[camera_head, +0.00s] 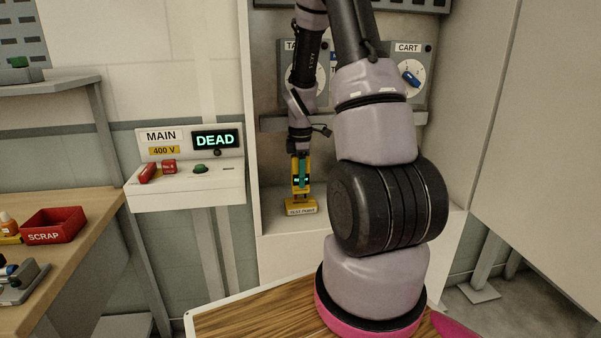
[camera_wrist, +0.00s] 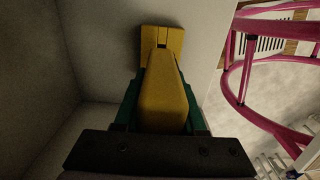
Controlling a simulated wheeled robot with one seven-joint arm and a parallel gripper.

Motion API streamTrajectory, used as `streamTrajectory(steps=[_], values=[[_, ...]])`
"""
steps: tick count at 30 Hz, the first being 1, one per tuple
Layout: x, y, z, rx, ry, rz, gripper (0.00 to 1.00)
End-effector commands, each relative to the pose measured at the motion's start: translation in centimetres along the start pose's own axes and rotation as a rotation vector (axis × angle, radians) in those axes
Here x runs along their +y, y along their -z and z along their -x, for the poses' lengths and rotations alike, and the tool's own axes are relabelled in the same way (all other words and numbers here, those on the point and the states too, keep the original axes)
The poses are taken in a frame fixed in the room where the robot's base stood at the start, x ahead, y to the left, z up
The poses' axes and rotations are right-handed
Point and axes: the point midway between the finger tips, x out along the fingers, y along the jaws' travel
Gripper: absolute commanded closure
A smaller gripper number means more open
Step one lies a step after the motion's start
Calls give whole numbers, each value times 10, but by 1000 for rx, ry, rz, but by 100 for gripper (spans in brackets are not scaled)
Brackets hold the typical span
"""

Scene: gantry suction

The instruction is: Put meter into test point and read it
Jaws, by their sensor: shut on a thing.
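The yellow meter (camera_head: 296,168) is upright in my gripper (camera_head: 302,180), with green finger parts along its sides. In the wrist view the yellow meter (camera_wrist: 163,92) lies between the green fingers of my gripper (camera_wrist: 162,108), which is shut on it. The yellow test point block (camera_head: 301,207), labelled TEST POINT, stands on the cabinet floor directly below the meter. It also shows in the wrist view (camera_wrist: 162,38) beyond the meter's far end. The meter's lower end appears to meet the block; I cannot tell how deep it sits. The meter's display is too small to read.
The MAIN 400 V panel (camera_head: 186,182) at left shows DEAD on its display (camera_head: 215,139). Its shelf bears red pieces (camera_head: 148,173) and a green knob (camera_head: 200,168). A red SCRAP bin (camera_head: 53,225) stands on the workbench. The CART dial (camera_head: 410,78) is behind my arm. Cabinet walls enclose the test point.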

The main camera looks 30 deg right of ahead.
Motion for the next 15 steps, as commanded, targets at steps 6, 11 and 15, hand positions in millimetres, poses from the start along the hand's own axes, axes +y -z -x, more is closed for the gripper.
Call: streamTrajectory(steps=[6, 11, 15], values=[[0, 0, 0, 0, 0, 0, 100], [0, 0, -2, 0, 1, -1, 100], [0, 0, -8, 0, 1, -1, 100]])
